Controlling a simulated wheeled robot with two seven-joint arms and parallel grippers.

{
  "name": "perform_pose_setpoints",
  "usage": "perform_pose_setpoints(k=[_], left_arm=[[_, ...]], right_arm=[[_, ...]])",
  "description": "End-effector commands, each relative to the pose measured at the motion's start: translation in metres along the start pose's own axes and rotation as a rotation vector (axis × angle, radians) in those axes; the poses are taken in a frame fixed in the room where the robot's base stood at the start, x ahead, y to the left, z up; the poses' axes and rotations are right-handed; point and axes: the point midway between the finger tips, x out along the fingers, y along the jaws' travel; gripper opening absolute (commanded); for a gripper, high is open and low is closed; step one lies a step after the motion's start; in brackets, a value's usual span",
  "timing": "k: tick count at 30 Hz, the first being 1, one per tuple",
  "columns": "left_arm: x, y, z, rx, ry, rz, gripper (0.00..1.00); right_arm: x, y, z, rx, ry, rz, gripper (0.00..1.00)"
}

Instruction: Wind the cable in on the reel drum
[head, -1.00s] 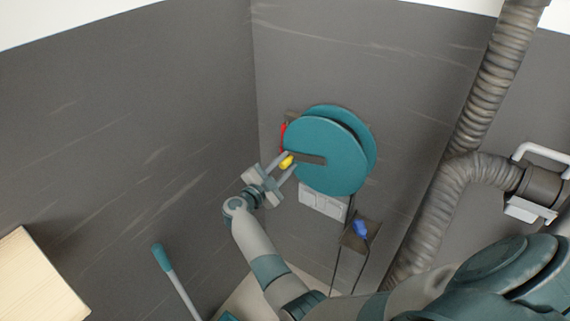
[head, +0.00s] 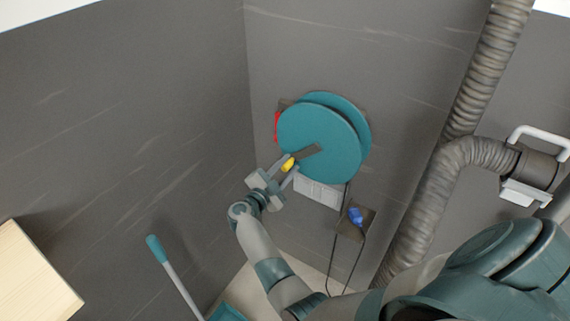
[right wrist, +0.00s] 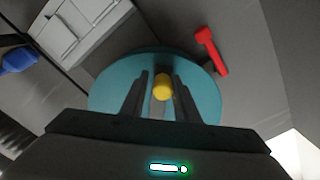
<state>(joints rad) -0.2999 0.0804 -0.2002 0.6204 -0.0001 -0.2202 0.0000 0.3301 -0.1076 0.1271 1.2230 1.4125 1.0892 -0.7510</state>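The teal reel drum (head: 325,130) is mounted on the grey wall; its disc also fills the middle of the right wrist view (right wrist: 108,95). A dark crank arm (head: 308,151) lies across its face, angled down to the left, with a yellow knob (head: 288,165) at its outer end. My right gripper (head: 291,164) has its fingers on either side of the knob (right wrist: 162,87) and appears shut on it. A dark cable (head: 346,196) hangs below the drum by a blue plug (head: 355,215). My left gripper is out of view.
A red lever (head: 277,127) is at the drum's left edge, and a pale switch plate (head: 317,191) is below it. A ribbed duct (head: 430,205) runs down at right. A teal-handled pole (head: 157,250) and a wooden block (head: 35,280) stand at lower left.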

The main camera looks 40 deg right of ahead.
Motion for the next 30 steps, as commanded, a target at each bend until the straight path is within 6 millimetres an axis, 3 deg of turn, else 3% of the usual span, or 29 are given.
perform_pose_setpoints(k=[9,23,30], left_arm=[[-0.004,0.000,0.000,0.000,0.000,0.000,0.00],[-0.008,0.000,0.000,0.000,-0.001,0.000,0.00],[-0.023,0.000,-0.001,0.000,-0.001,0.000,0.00]], right_arm=[[0.000,0.034,-0.006,-0.002,0.001,0.002,0.27],[0.000,0.038,-0.009,-0.001,0.001,0.002,0.27],[0.000,0.059,-0.025,-0.002,0.001,0.003,0.27]])
